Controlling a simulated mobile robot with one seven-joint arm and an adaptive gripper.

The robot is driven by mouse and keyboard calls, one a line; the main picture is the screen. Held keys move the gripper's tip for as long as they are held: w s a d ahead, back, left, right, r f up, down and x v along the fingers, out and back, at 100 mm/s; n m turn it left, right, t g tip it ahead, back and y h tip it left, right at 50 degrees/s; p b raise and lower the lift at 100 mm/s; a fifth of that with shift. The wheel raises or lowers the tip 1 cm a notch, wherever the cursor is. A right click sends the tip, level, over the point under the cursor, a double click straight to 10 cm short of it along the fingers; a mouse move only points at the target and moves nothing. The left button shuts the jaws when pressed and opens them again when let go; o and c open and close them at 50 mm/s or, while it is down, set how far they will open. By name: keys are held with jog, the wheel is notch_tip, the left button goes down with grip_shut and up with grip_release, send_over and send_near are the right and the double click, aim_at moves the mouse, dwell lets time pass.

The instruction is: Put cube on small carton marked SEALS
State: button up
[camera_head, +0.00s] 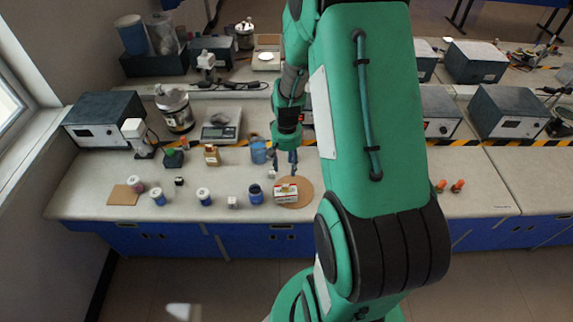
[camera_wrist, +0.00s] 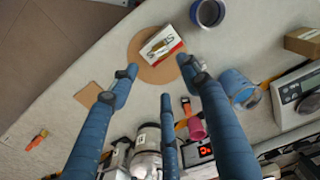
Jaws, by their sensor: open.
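The small carton marked SEALS (camera_head: 285,194) is white and red and lies on a round brown mat (camera_head: 305,190). The wrist view shows its lettered top (camera_wrist: 155,38). My gripper (camera_head: 284,172) is open and empty, above the table just behind the carton. Its blue fingers (camera_wrist: 160,78) are spread apart in the wrist view. The frames do not show which cube is meant.
A dark blue cup (camera_head: 256,195) stands just left of the carton. Blue-and-white jars (camera_head: 204,197) are left.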

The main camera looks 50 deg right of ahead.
jog(key=a+r+n+t, duration=0.1)
jog(key=a+r+n, duration=0.1)
jog(key=a+r, duration=0.7)
jog(key=a+r+n+t, duration=0.1)
jog(key=a+r, duration=0.5)
jog(key=r, duration=0.6)
jog(key=s+a+r+n+t, duration=0.3)
jog(key=s+a+r+n, duration=0.1)
jog(key=s+a+r, duration=1)
jog(key=shift+s+a+t, duration=0.2)
jog(key=shift+a+t, duration=0.1)
jog(key=shift+a, duration=0.15)
jog(key=shift+f, duration=0.1)
notch_tip(320, 180, down, 7)
jog(key=b, duration=0.7)
dwell(2.9)
